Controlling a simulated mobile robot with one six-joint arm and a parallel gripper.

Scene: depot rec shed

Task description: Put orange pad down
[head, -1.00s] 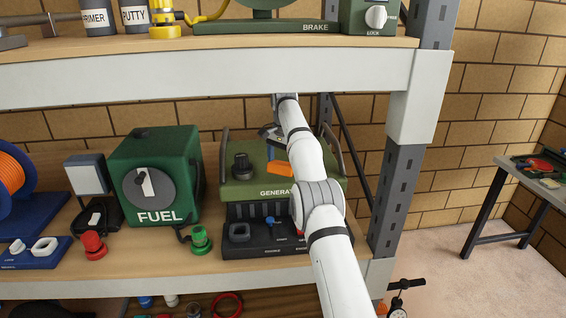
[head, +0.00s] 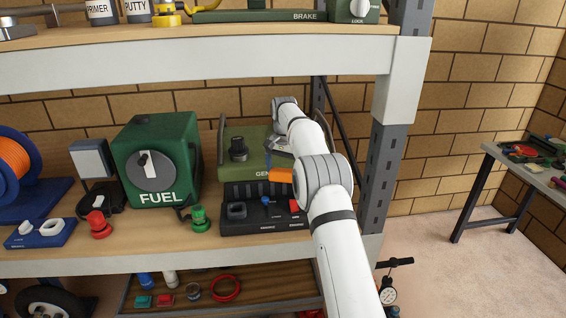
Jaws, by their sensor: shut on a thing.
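The orange pad (head: 281,175) shows in the head view as a small bright orange piece just left of my arm's grey elbow joint. It appears in front of the lower front edge of the olive-green generator (head: 236,158). My gripper (head: 279,152) is shut on the pad, above the generator's front part. The fingertips are small and partly hidden, so the exact grip on the pad is hard to see. My white arm covers the right side of the generator and part of its label.
A dark panel (head: 245,221) with small controls sits before the generator. The green FUEL box (head: 157,160), a green knob piece (head: 200,218) and a red one (head: 98,224) stand left. A grey shelf post (head: 383,180) is close right. The upper shelf (head: 200,70) hangs overhead.

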